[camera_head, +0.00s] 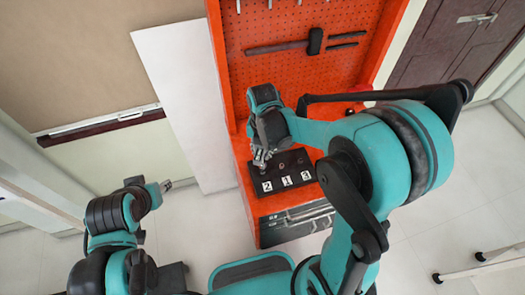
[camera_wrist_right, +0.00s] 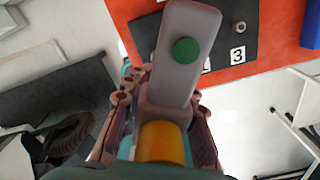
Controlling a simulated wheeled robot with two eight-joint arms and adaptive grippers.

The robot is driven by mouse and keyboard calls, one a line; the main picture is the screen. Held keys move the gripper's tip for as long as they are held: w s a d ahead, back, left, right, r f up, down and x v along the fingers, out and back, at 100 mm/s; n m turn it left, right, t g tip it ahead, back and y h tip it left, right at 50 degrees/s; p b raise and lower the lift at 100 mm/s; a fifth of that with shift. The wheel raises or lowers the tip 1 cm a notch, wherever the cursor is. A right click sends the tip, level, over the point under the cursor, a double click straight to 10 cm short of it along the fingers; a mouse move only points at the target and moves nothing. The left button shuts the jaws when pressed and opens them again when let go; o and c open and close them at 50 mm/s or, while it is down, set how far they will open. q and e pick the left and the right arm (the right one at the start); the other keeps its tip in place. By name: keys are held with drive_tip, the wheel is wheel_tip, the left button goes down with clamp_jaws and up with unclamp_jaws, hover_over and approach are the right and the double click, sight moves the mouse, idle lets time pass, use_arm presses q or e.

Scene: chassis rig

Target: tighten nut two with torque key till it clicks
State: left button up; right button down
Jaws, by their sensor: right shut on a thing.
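A grey nut (camera_wrist_right: 238,27) stands above label 3 (camera_wrist_right: 237,55). My left gripper (camera_head: 165,186) is away to the left, over the floor; its jaws are too small to judge.
The plate lies on an orange workbench (camera_head: 240,150) with a pegboard (camera_head: 285,20) behind. A hammer (camera_head: 314,41) hangs there. A white panel (camera_head: 180,90) leans at the left. Floor at the left is mostly clear.

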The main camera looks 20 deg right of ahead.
drive_tip(key=shift+f+b, duration=1)
drive_tip(key=shift+f, duration=0.2)
drive_tip(key=shift+f, duration=0.1)
drive_tip(key=m, duration=0.7)
drive_tip(key=shift+b, duration=0.3)
drive_tip(key=m, duration=0.3)
drive_tip(key=shift+m, duration=0.3)
drive_tip(key=m, duration=0.4)
drive_tip(key=shift+m, duration=0.3)
drive_tip(key=shift+n, duration=0.6)
